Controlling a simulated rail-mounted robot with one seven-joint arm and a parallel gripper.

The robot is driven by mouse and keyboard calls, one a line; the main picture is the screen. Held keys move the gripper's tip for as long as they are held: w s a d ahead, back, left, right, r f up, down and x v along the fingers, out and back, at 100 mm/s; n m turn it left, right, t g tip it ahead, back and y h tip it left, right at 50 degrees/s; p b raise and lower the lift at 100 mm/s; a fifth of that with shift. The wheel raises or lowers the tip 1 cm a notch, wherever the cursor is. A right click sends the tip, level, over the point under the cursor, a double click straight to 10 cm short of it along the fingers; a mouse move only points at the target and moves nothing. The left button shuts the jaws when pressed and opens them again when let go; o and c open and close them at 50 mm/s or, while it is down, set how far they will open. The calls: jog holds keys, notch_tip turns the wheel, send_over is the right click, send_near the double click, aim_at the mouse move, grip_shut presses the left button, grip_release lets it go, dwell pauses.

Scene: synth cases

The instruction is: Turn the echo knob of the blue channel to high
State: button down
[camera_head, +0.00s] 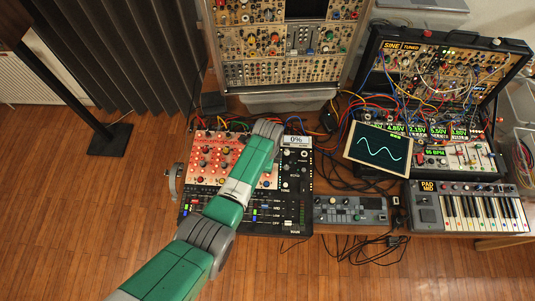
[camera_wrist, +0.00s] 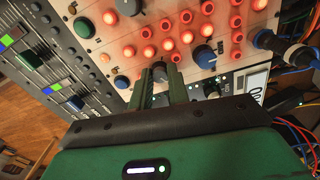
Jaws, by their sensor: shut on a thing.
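The mixing console shows in the head view, with a red-lit panel (camera_head: 205,160) and a black fader section (camera_head: 195,206). My gripper (camera_wrist: 160,73) points down at this panel in the wrist view, its two dark fingers closed on a small grey knob (camera_wrist: 159,70). The knob's label and pointer are unreadable, so I cannot tell its channel or setting. In the head view my arm hides the fingertips and held knob. A small display (camera_head: 296,140) reads 0%.
Blue fader caps (camera_wrist: 75,102) lie on the left in the wrist view. Plugged cables (camera_wrist: 270,40) crowd the right. In the head view, a tablet with a wave (camera_head: 379,150), a keyboard (camera_head: 470,207) and a small grey device (camera_head: 350,209) stand to the right.

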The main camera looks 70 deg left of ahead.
jog(key=c, duration=1.3)
grip_release()
jog(key=shift+c, duration=0.2)
notch_tip(320, 180, up, 8)
jog(key=shift+f+p, duration=0.1)
jog(key=shift+p, duration=0.9)
